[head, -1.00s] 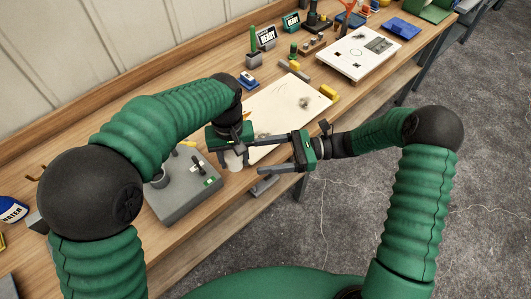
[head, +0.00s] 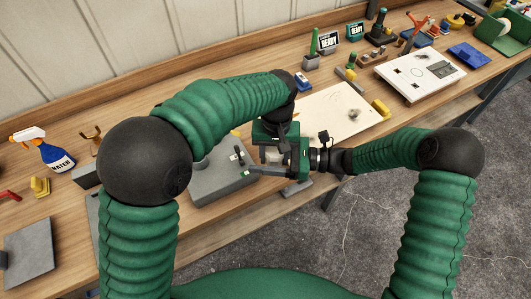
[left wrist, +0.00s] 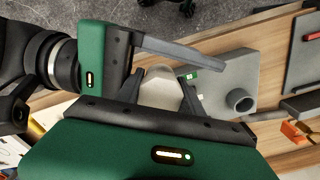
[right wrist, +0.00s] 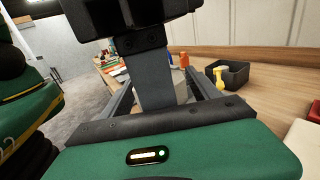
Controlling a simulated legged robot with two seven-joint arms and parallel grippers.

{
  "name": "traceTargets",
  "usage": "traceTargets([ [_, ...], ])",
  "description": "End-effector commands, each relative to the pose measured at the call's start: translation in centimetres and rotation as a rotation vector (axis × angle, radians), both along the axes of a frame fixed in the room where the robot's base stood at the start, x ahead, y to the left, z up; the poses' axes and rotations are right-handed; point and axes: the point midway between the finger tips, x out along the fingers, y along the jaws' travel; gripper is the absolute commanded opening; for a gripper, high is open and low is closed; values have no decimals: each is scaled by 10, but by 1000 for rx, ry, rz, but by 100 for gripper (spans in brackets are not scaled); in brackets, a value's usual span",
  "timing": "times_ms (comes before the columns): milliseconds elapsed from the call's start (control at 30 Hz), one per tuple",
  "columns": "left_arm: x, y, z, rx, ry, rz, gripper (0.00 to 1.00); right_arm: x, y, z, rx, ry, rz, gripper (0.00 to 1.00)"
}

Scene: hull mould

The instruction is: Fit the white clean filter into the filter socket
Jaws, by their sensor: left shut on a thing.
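The white clean filter (left wrist: 161,88), a pale cylinder, is between the fingers of my left gripper (left wrist: 160,98), which is shut on it above the bench. In the head view my left gripper (head: 272,150) largely hides the filter. My right gripper (head: 255,160) is open, its fingers reaching left around the filter area; one long finger crosses the left wrist view beyond the filter. In the right wrist view, a grey part of my left gripper stands between the right gripper's spread fingers (right wrist: 163,95). The filter socket (left wrist: 240,99) is a round grey tube on a grey block (head: 222,185), left of the grippers.
A spray bottle (head: 50,152) and a grey plate (head: 28,250) are at the left. The bench's front edge runs below the grippers.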

Motion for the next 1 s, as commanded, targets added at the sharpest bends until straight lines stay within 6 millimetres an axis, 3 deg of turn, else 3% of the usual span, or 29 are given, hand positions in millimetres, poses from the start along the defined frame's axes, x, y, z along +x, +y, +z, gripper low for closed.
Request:
traceTargets([
  [67, 0, 0, 0, 0, 0, 0, 4, 0, 0, 0, 0, 0, 0, 60],
  [467, 1, 1, 0, 0, -4, 2, 4, -1, 0, 0, 1, 0, 4, 8],
  [500, 2, 1, 0, 0, -4, 2, 46, -2, 1, 1, 2, 0, 5, 5],
  [600, 2, 1, 0, 0, -4, 2, 59, -1, 0, 1, 2, 0, 4, 5],
  [700, 1, 0, 0, -1, -3, 1, 70, -1, 0, 0, 1, 0, 3, 5],
  [1000, -1, -3, 0, -4, 1, -4, 70, 0, 1, 1, 1, -1, 2, 5],
])
